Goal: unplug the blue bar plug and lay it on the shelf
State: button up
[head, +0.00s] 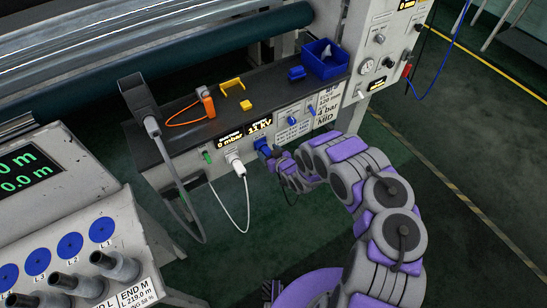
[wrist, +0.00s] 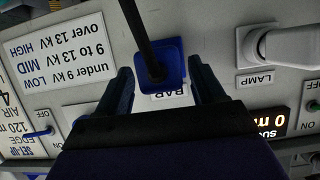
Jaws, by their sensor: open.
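The blue bar plug (head: 262,147) sits in the front panel of the shelf unit, to the right of the white plug. In the wrist view the blue plug (wrist: 172,58), with a black cable running from it, sits by the BAR label. My gripper (wrist: 160,68) is open, with one finger on each side of the plug. Gaps show between the fingers and the plug. In the head view my gripper (head: 272,156) is close to the panel and partly hidden by my arm. The shelf (head: 272,93) is the dark top above the panel.
On the shelf are an orange tool (head: 206,102) with a looped cord, yellow pieces (head: 232,86), a blue block (head: 297,73) and a blue bin (head: 325,62). A white lamp plug (head: 235,162) with a hanging cable is left of the blue plug. Bare shelf shows between the items.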

jog(key=shift+w+a+f, duration=0.25)
jog(key=shift+w+a, duration=0.1)
jog(key=shift+a, duration=0.3)
jog(key=shift+d, duration=0.15)
jog(key=shift+d+r, duration=0.1)
jog(key=shift+d, duration=0.1)
jog(key=shift+c, duration=1)
jog(key=shift+a, duration=0.1)
jog(key=c, duration=1)
jog(key=shift+o, duration=0.2)
jog(key=shift+s, duration=0.3)
jog(key=shift+s+d+p, duration=0.3)
jog(key=shift+s+d, duration=0.3)
jog(key=shift+s+d, duration=0.25)
jog(key=shift+s, duration=0.15)
